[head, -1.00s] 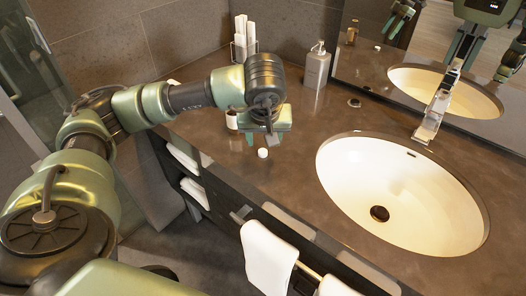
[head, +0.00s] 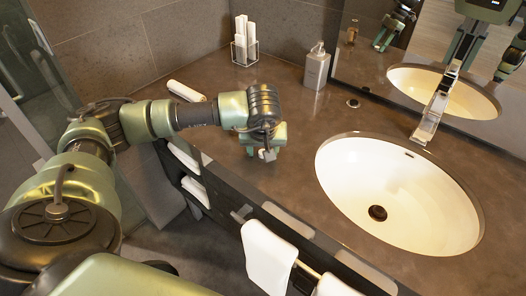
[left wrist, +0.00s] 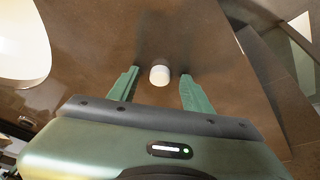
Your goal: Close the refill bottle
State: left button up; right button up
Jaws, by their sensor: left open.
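A small white cap (left wrist: 159,75) lies on the brown counter, and in the left wrist view it sits between my left gripper's fingertips. My left gripper (left wrist: 159,80) is open, with a gap on both sides of the cap. In the head view the left gripper (head: 265,154) is low over the counter's front part, left of the sink, with a whitish bit of the cap (head: 270,155) showing at its fingers. The refill bottle does not show in either view now; my left arm covers the place where it stood. My right gripper is not in view.
The sink basin (head: 385,195) with its faucet (head: 436,110) is to the right. A soap dispenser (head: 316,67) and a clear holder with white sticks (head: 244,42) stand at the back. A rolled white towel (head: 187,92) lies behind my arm. The counter between gripper and dispenser is clear.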

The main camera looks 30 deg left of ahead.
pick_arm(q)
grip_shut()
jog(key=shift+r, duration=0.15)
notch_tip(320, 180, up, 20)
jog(key=b, duration=0.2)
dwell(0.4)
